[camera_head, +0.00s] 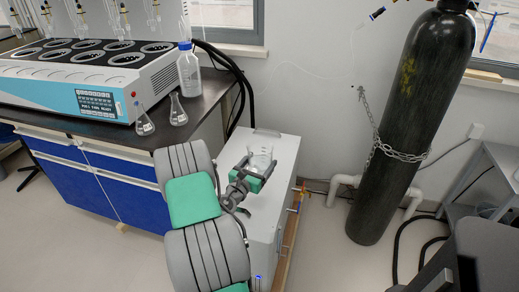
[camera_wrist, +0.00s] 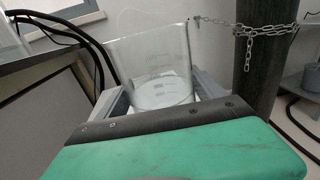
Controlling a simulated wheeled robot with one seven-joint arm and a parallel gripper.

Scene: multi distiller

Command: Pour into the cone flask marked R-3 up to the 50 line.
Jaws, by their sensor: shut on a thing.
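My gripper (camera_head: 257,172) is shut on a clear glass beaker (camera_head: 261,156) and holds it upright over the white cabinet. The beaker also shows in the wrist view (camera_wrist: 150,55) between the two fingers, with faint markings on its wall and a pale round area low inside. I cannot tell whether that is liquid or the base. Two cone flasks stand on the dark bench top to the left of my gripper: a left flask (camera_head: 145,124) and a right flask (camera_head: 178,112). Both carry small pale marks, too small to read, so I cannot tell which is R-3.
The multi distiller (camera_head: 95,85) fills the left of the dark bench (camera_head: 185,130). A blue-capped bottle (camera_head: 188,72) stands behind the flasks. The white cabinet (camera_head: 272,205) is below my gripper. A chained dark gas cylinder (camera_head: 412,120) stands at right. Black hoses (camera_head: 238,75) hang beyond the bench end.

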